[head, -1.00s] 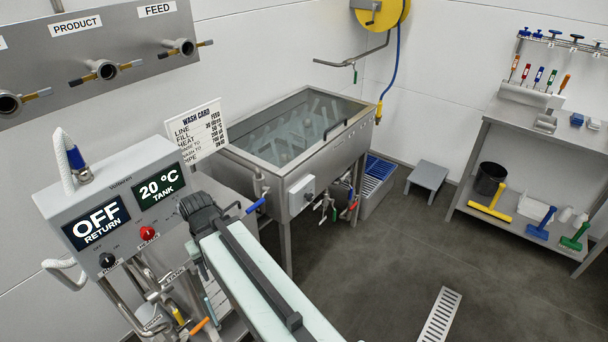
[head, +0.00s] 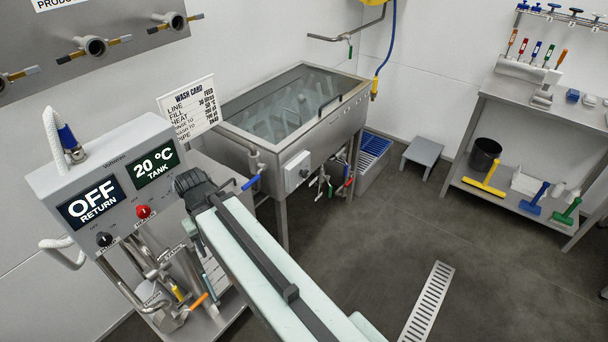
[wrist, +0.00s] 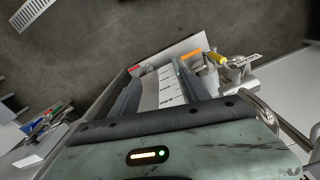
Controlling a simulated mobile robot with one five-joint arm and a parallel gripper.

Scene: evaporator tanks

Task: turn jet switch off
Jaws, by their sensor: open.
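A pale square switch box (head: 296,172) with a round knob is on the front of the wash tank (head: 335,137). No label is readable on it, and I cannot read its setting. A grey control box (head: 112,183) at the left shows "OFF RETURN" and "20 °C TANK". It carries a black knob (head: 104,239) and a red knob (head: 144,211). My gripper (head: 196,190) is beside the control box in the picture, left of the switch box and apart from it. In the wrist view my gripper (wrist: 164,86) has its fingers apart, with nothing gripped.
A blue-handled valve (head: 251,183) sticks out left of the switch box. A wash card (head: 190,104) stands behind the control box. Pipes and an orange-handled valve (head: 198,301) are below it. The floor around the drain grate (head: 430,302) is clear.

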